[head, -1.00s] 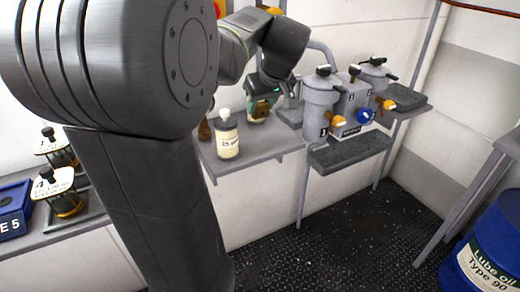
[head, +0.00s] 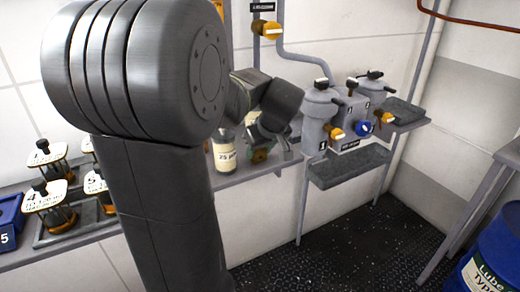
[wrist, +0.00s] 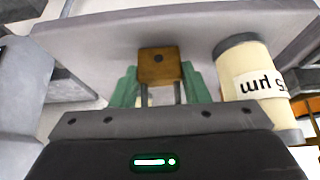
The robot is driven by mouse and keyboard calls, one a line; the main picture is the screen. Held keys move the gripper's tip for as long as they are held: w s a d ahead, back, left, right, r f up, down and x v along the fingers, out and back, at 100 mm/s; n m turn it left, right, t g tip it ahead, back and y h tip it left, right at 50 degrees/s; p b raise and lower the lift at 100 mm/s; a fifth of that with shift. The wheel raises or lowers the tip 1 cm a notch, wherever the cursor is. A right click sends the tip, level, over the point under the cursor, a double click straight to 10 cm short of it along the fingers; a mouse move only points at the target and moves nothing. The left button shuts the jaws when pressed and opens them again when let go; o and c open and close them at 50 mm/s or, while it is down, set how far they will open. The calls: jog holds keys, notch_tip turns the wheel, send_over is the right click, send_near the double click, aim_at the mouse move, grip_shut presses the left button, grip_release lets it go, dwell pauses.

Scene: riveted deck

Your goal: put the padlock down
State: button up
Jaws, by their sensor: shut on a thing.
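My gripper (wrist: 160,88) has green fingers, shut on a brass padlock (wrist: 160,65). The padlock is a square block with a dark keyhole, and its shackle legs run back between the fingers. The head view shows my gripper (head: 261,146) low over the grey wall shelf (head: 235,180), with the padlock (head: 259,155) partly hidden under it. The shelf (wrist: 105,40) lies behind the padlock in the wrist view. I cannot tell whether the padlock touches it.
A cream bottle with a dark cap and base (head: 224,152), also in the wrist view (wrist: 255,80), stands close beside the padlock. Grey strainer pots (head: 320,115) with a blue knob are to the right. A blue drum (head: 490,250) is at lower right.

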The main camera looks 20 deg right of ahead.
jog(key=shift+f, duration=0.25)
jog(key=o, duration=1)
jog(key=shift+r, duration=0.1)
jog(key=shift+r, duration=0.25)
jog(key=p+v, duration=0.2)
jog(key=v, duration=1)
jog(key=shift+f, duration=0.1)
